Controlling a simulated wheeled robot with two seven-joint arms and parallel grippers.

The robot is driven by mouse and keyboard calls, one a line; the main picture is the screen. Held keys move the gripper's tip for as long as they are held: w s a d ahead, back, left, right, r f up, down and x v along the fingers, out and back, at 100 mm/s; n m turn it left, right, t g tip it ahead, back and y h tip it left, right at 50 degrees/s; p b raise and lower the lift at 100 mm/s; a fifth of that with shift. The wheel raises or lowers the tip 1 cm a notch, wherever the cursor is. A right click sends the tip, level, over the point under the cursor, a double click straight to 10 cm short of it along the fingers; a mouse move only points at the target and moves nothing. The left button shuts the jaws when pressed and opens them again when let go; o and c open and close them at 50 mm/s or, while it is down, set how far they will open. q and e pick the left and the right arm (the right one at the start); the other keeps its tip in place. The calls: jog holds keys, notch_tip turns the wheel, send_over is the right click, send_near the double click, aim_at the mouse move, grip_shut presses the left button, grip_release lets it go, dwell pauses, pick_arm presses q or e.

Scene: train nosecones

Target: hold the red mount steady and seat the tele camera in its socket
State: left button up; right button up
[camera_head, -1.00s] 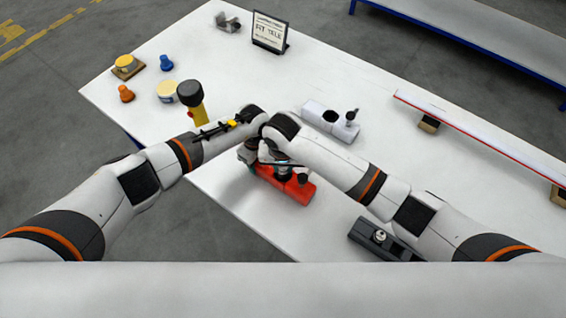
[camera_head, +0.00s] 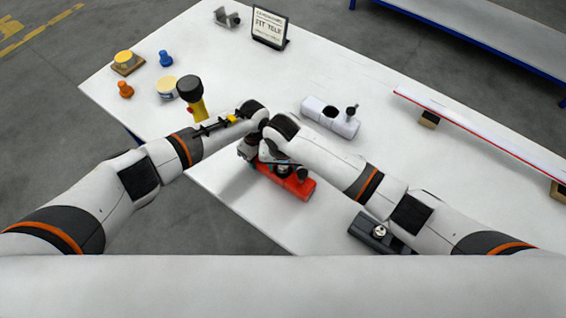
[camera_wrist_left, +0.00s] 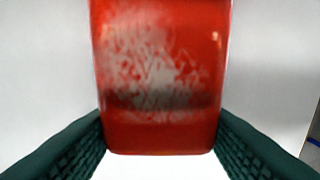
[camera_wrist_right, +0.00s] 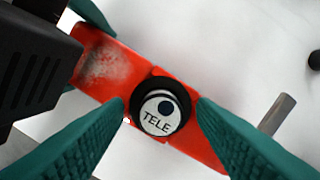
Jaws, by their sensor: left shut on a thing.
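The red mount (camera_head: 297,186) lies on the white table below both hands. My left gripper (camera_wrist_left: 160,135) is shut on one end of the mount (camera_wrist_left: 160,60), a finger on each side. The tele camera (camera_wrist_right: 160,112), a round dark-rimmed piece with a white "TELE" face, sits upright at the mount's socket; how deep it sits cannot be told. My right gripper (camera_wrist_right: 160,105) is over it, fingers on both sides, with narrow gaps showing between fingers and rim. In the head view my wrists largely hide the camera.
A grey lever (camera_wrist_right: 277,113) stands beside the mount. A white mount (camera_head: 322,114) and a black mount (camera_head: 372,232) lie nearby. A yellow post with a black top (camera_head: 191,92), a sign (camera_head: 269,28) and a long red-edged board (camera_head: 480,130) are farther off.

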aim_at(283, 175)
notch_tip(283, 175, up, 12)
jog(key=s, duration=0.1)
jog(key=shift+s, duration=0.25)
dwell(0.5)
pick_arm(q)
jog(key=o, duration=1.2)
